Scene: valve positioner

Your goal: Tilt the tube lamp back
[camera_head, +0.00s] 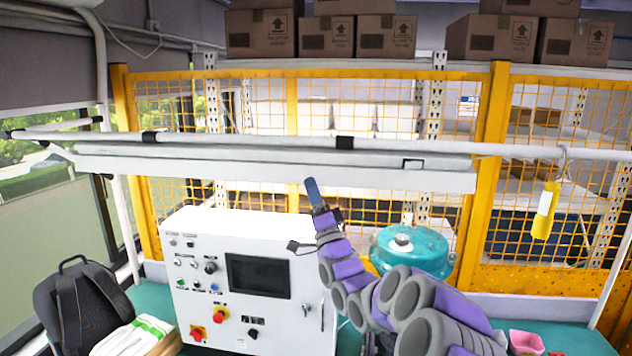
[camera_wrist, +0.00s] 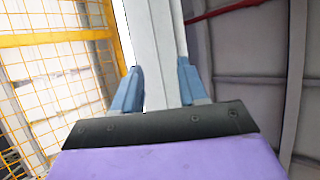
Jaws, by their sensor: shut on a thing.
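The tube lamp (camera_head: 220,166) is a long white bar hung across the view, under a pale horizontal rail with black clamps. My gripper (camera_head: 313,190) reaches up to its lower edge near the middle; one blue finger shows there. In the wrist view the lamp (camera_wrist: 156,45) runs between the two blue fingers of my gripper (camera_wrist: 159,85), which is shut on it. The exact contact faces are partly hidden.
A white control box (camera_head: 235,285) stands below left of my arm, with a teal round device (camera_head: 412,250) to the right. A yellow mesh fence (camera_head: 490,180) is behind. A yellow pendant (camera_head: 545,212) hangs at right; a black backpack (camera_head: 85,310) sits at left.

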